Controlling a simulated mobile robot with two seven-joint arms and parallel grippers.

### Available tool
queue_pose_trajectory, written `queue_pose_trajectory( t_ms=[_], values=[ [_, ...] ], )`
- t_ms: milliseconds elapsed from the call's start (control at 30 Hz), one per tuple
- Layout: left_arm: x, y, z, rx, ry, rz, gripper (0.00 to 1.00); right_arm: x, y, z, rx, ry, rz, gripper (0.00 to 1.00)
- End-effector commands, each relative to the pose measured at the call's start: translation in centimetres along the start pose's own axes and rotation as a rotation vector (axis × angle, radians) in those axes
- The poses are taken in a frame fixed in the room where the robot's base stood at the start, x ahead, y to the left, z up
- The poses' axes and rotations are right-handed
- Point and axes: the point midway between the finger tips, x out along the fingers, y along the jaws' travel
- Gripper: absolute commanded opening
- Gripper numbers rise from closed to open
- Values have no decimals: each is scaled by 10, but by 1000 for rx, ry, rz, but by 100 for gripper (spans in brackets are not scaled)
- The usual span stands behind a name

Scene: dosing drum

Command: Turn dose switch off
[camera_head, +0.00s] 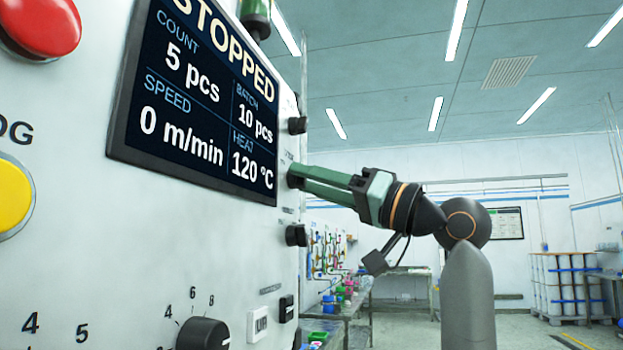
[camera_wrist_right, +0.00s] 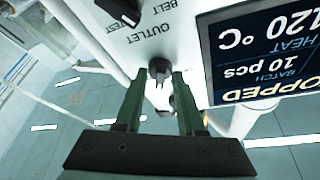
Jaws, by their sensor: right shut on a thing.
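The right gripper (camera_head: 293,178) reaches in from the right and is shut on a dark knob at the right side of the control panel (camera_head: 225,240). In the right wrist view, the green fingers close on this dark knob (camera_wrist_right: 159,67), with one finger on each side. The knob's own label is hidden, so I cannot tell whether it is the dose switch or how it is turned. OUTLET and BELT lettering shows nearby. Two similar dark knobs, one above (camera_head: 297,125) and one below (camera_head: 297,235), sit on the same edge. My left gripper is out of view.
The display (camera_head: 200,100) reads STOPPED, 0 m/min, beside the gripped knob. A red button (camera_head: 40,25), a yellow button (camera_head: 12,195) and a dark dial (camera_head: 203,335) are on the panel. The space right of the panel is open, with tables and drums (camera_head: 565,285) farther back.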

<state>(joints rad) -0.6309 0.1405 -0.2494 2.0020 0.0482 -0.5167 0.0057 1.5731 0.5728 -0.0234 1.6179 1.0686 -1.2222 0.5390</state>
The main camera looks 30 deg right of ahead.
Motion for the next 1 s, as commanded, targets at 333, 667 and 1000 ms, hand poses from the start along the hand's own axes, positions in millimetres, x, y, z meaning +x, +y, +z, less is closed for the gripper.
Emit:
queue_pose_trajectory(
  t_ms=[333,667,1000],
  values=[
    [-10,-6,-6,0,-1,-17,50,1,2,-2,-248,-3,-102,0],
    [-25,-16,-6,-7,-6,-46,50,2,3,-3,-533,-3,-224,0],
    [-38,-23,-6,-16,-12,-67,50,2,4,-4,-773,-1,-323,0]
  ],
)
